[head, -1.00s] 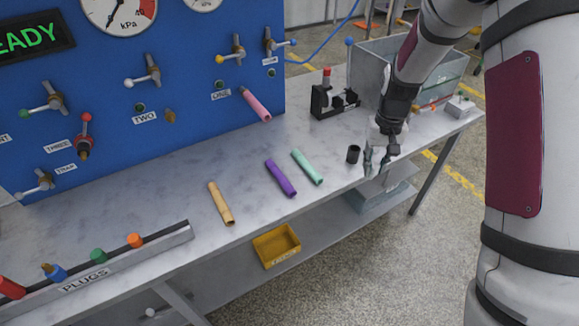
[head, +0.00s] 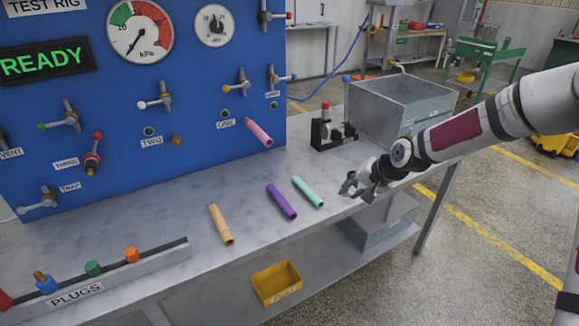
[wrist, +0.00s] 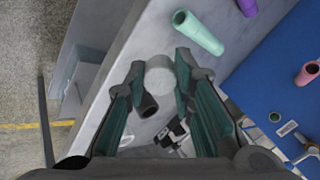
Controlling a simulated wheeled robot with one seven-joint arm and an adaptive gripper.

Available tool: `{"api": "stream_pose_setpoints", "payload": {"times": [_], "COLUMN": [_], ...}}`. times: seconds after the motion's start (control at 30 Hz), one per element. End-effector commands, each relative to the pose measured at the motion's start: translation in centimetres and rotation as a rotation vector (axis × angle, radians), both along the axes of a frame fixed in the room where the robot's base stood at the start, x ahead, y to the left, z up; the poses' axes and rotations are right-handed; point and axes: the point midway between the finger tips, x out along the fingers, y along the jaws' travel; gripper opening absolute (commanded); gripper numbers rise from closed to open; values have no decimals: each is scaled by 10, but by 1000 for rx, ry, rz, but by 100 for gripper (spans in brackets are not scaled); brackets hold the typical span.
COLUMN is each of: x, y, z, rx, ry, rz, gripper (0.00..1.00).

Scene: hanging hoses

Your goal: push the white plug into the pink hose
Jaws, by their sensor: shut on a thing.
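My gripper (head: 355,186) is low over the right part of the bench, with its fingers pointing left. In the wrist view its fingers (wrist: 160,80) are shut on the white plug (wrist: 160,73), which shows as a pale round shape between the tips. I cannot make out the plug in the head view. The pink hose (head: 258,132) sticks out of the blue panel near the "ONE" label and slants down to the right. In the wrist view its open end (wrist: 307,73) is at the right edge, well apart from the plug.
Mint (head: 307,191), purple (head: 281,202) and tan (head: 221,224) hose pieces lie on the bench left of my gripper. A black clamp fixture (head: 330,133) and a grey bin (head: 400,105) stand behind. A dark cup (wrist: 148,105) is close by my fingers in the wrist view.

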Motion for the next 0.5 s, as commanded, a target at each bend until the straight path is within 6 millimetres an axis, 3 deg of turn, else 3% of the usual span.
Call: {"api": "stream_pose_setpoints", "payload": {"times": [0.5], "x": [35], "y": [50], "z": [2], "rx": [175], "ry": [-250], "rz": [-127], "gripper": [1]}}
